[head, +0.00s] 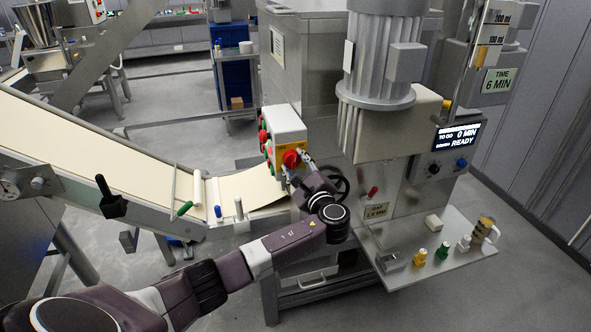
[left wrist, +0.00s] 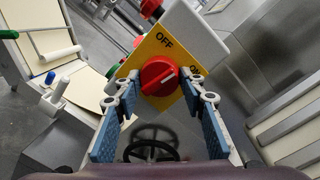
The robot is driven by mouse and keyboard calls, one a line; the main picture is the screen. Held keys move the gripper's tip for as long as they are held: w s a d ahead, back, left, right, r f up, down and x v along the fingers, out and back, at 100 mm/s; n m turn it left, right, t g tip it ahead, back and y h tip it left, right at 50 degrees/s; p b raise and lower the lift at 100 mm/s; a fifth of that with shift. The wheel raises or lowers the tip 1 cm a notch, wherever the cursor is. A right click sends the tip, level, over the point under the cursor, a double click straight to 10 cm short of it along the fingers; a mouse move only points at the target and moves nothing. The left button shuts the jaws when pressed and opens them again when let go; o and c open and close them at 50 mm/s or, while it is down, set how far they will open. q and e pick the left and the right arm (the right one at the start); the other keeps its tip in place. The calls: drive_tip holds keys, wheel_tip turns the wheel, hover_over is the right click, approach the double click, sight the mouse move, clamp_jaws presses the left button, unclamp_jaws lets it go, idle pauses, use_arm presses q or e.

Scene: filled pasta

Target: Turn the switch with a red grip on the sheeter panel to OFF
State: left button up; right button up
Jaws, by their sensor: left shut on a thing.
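The switch's round red grip (head: 290,158) is on a yellow plate on the front of the white panel box (head: 287,122). The label OFF is above the grip; a second label at the right, starting with O, is partly hidden by a finger. My left gripper (left wrist: 158,88) has its fingertips on either side of the red grip, shut on it. In the head view the left gripper (head: 297,168) is at the panel face. My right gripper is not in view.
Green and red buttons (head: 265,140) line the panel's left side. A dark handwheel (head: 338,185) is just right of the gripper. The conveyor with a dough sheet (head: 90,135) runs in from the left. A shelf with small knobs and parts (head: 440,262) is at the right.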

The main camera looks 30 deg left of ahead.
use_arm(q)
drive_tip(key=n+b, duration=0.2)
drive_tip(key=shift+f+n, duration=0.25)
drive_tip(key=shift+n, duration=0.15)
drive_tip(key=n+b, duration=0.6)
drive_tip(key=shift+s+a+h, duration=0.1)
drive_tip(key=shift+h, duration=0.3)
drive_tip(key=shift+r+n+b, duration=0.2)
drive_tip(key=shift+n+b, duration=0.65)
drive_tip(key=shift+n, duration=0.05)
drive_tip(key=o, duration=1.2)
drive_tip(key=shift+t, duration=0.3)
drive_tip(key=shift+c, duration=0.2)
drive_tip(key=v, duration=1.2)
